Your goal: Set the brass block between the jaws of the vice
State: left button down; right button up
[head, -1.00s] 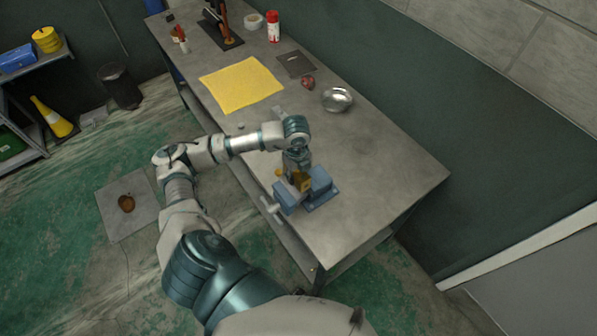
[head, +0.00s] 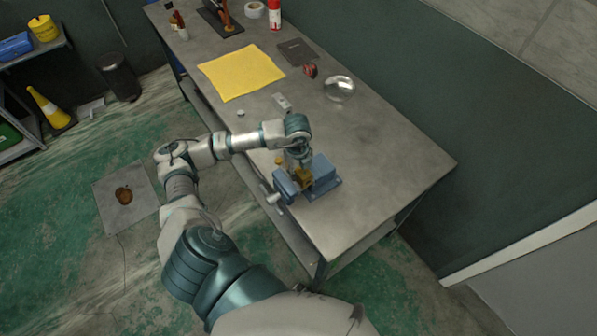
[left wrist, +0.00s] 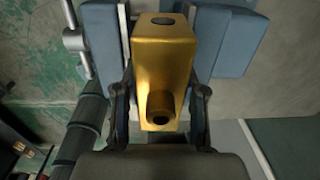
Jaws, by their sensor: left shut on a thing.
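The blue vice (left wrist: 235,42) shows on both sides of the block there, with the block in line with the gap between the jaws. In the head view the block (head: 304,178) is at the vice (head: 324,180), under my left gripper (head: 300,168). I cannot tell how deep it sits or whether it touches the jaws. My right gripper is not in view.
The vice stands at the near edge of the grey bench (head: 380,165). The bench right of the vice is clear.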

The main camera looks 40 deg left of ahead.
pick_arm(q)
jog(key=shift+s+d+f, duration=0.1)
jog(key=shift+s+f, duration=0.4)
jog(key=shift+f, duration=0.35)
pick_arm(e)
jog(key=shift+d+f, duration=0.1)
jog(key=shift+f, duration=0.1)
pick_arm(q)
jog(key=c, duration=0.7)
grip_release()
jog(key=shift+g, duration=0.3)
jog(key=shift+o, duration=0.6)
jog(key=shift+w+f, duration=0.2)
jog(key=shift+w, duration=0.05)
jog(key=shift+w+a, duration=0.2)
jog(key=shift+a, duration=0.05)
jog(key=shift+s+r, duration=0.15)
jog(key=shift+s, duration=0.05)
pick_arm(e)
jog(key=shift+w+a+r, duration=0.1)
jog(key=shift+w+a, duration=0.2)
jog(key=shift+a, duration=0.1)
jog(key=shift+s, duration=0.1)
